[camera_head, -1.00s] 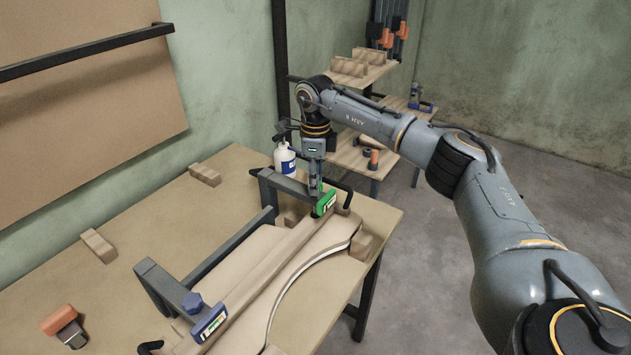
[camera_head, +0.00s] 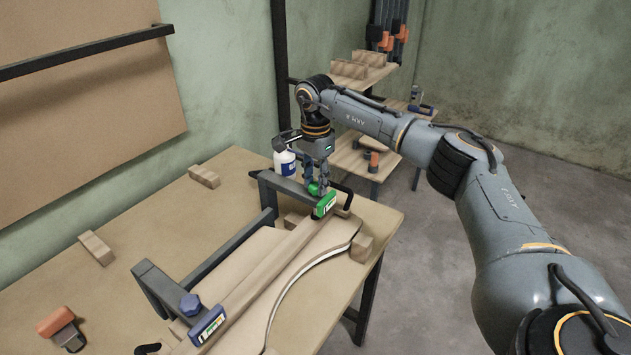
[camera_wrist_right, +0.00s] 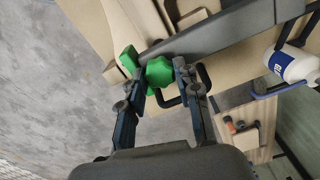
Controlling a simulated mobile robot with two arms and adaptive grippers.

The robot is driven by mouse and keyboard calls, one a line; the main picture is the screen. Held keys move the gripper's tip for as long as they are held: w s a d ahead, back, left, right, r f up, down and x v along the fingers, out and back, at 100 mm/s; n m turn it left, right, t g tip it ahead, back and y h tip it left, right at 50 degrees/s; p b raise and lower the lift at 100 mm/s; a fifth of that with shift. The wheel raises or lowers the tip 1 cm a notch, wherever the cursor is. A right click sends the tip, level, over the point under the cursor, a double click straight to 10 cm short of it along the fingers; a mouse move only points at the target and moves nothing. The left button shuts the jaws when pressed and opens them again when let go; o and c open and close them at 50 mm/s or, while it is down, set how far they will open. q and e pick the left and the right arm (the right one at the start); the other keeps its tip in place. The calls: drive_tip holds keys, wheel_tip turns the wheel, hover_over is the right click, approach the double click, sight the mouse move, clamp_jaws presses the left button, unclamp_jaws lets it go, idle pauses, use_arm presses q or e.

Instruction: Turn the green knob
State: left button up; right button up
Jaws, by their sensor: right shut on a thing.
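The green knob (camera_head: 314,188) sits at the far end of the dark clamp frame (camera_head: 230,243), beside a green block with a label (camera_head: 324,205). My right gripper (camera_head: 319,187) reaches down over it, and its fingers are on the knob's two sides. In the right wrist view the green knob (camera_wrist_right: 160,72) shows between the two fingertips of my right gripper (camera_wrist_right: 161,76). A blue knob (camera_head: 190,304) and a blue labelled block (camera_head: 207,326) are at the clamp's near end. My left gripper is not in view.
Curved boards (camera_head: 290,262) lie stacked under the clamp. A white bottle (camera_head: 285,163) stands just behind the gripper. Small wooden blocks (camera_head: 96,248) and an orange-topped tool (camera_head: 60,326) lie on the table (camera_head: 150,215). Shelves (camera_head: 352,158) stand behind.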

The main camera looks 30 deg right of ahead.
sight(315, 185)
drive_tip(key=n, duration=0.6)
drive_tip(key=shift+r+n, duration=0.15)
drive_tip(key=shift+n, duration=0.15)
drive_tip(key=n, duration=0.5)
drive_tip(key=shift+w+n, duration=0.1)
drive_tip(key=shift+n, duration=0.2)
drive_tip(key=o, duration=1.1)
drive_tip(key=shift+o, duration=0.2)
drive_tip(key=shift+r, duration=0.1)
wheel_tip(315, 185, up, 12)
